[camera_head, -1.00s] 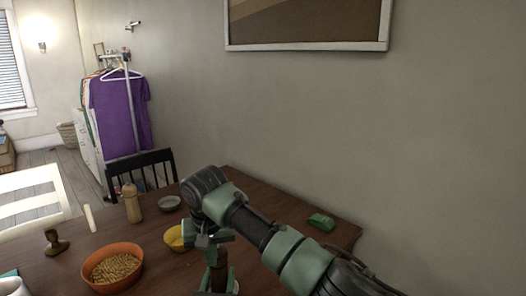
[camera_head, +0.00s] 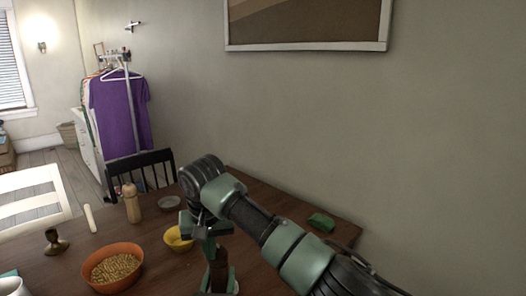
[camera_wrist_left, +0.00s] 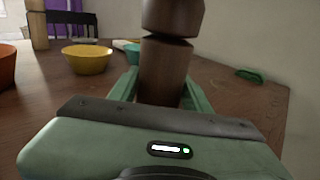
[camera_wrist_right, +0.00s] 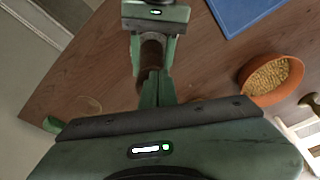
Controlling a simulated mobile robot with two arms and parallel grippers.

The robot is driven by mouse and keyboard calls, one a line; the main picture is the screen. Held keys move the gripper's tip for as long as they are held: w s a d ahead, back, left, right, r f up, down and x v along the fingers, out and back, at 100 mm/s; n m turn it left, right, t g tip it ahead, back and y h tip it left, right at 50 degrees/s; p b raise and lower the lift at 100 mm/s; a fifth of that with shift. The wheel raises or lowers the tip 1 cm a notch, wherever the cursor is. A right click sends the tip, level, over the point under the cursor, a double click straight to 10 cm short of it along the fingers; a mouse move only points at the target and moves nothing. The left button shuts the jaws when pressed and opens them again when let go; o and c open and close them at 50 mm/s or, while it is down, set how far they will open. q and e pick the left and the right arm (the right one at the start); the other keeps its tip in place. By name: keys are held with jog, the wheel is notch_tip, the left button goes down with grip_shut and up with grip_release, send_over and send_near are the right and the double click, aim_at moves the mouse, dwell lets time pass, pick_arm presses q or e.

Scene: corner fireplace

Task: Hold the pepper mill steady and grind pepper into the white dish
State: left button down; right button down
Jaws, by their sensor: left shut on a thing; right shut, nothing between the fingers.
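The dark brown wooden pepper mill (camera_head: 219,272) stands upright at the front of the table; the left wrist view shows its body (camera_wrist_left: 164,75) and rounded upper part (camera_wrist_left: 172,16). My left gripper (camera_wrist_left: 160,92) is shut around the mill's body. My right gripper (camera_head: 207,232) is above the mill; in the right wrist view its fingers (camera_wrist_right: 155,86) are shut together and empty, in front of the mill (camera_wrist_right: 152,48). A small pale grey-green dish (camera_head: 170,203) stands farther back; I cannot tell whether it is the white dish.
A yellow bowl (camera_head: 177,240) stands just left of the mill. An orange bowl (camera_head: 113,268) of small tan pieces, a light wooden bottle-shaped thing (camera_head: 132,203) and a dark goblet-like thing (camera_head: 56,242) stand farther left. A green item (camera_head: 321,222) lies right near the wall. A blue mat (camera_wrist_right: 245,12) lies on the table.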

jog(key=v, duration=0.3)
jog(key=shift+w+a+r, duration=0.1)
jog(key=shift+w+r, duration=0.15)
jog(key=shift+w, duration=0.05)
jog(key=n+y, duration=0.1)
jog(key=n, duration=0.5)
send_near(218, 255)
jog(key=w+d, duration=0.1)
jog(key=d, duration=0.1)
notch_tip(218, 255, down, 8)
jog(key=shift+a+g, duration=0.25)
jog(key=shift+g, duration=0.05)
jog(key=shift+r, duration=0.15)
jog(key=shift+w+a, duration=0.15)
jog(key=shift+w, duration=0.1)
